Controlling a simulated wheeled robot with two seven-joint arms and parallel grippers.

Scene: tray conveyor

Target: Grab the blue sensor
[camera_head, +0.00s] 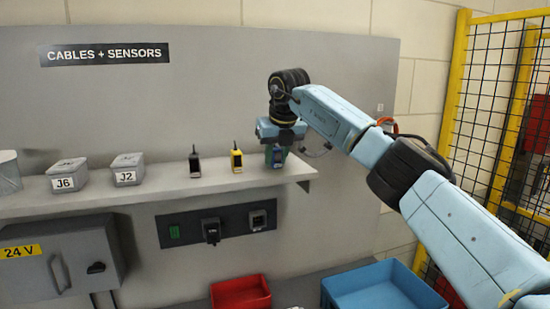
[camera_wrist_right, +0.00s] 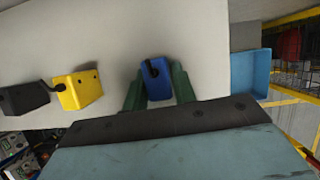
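The blue sensor (camera_head: 277,157) stands near the right end of the wall shelf, partly hidden by my right gripper. My right gripper (camera_head: 276,154) points down over it. In the right wrist view the blue sensor (camera_wrist_right: 155,79), with a dark cable stub on top, sits between the two green fingers (camera_wrist_right: 157,88). The fingers lie close along both its sides; whether they press on it I cannot tell. The sensor appears to rest on the shelf. My left gripper is not in view.
A yellow sensor (camera_head: 236,159) and a black sensor (camera_head: 195,163) stand to the left on the shelf (camera_head: 150,193). Grey boxes J2 (camera_head: 127,170) and J6 (camera_head: 68,176) are farther left. A red bin (camera_head: 240,293) and a blue bin (camera_head: 382,287) are below.

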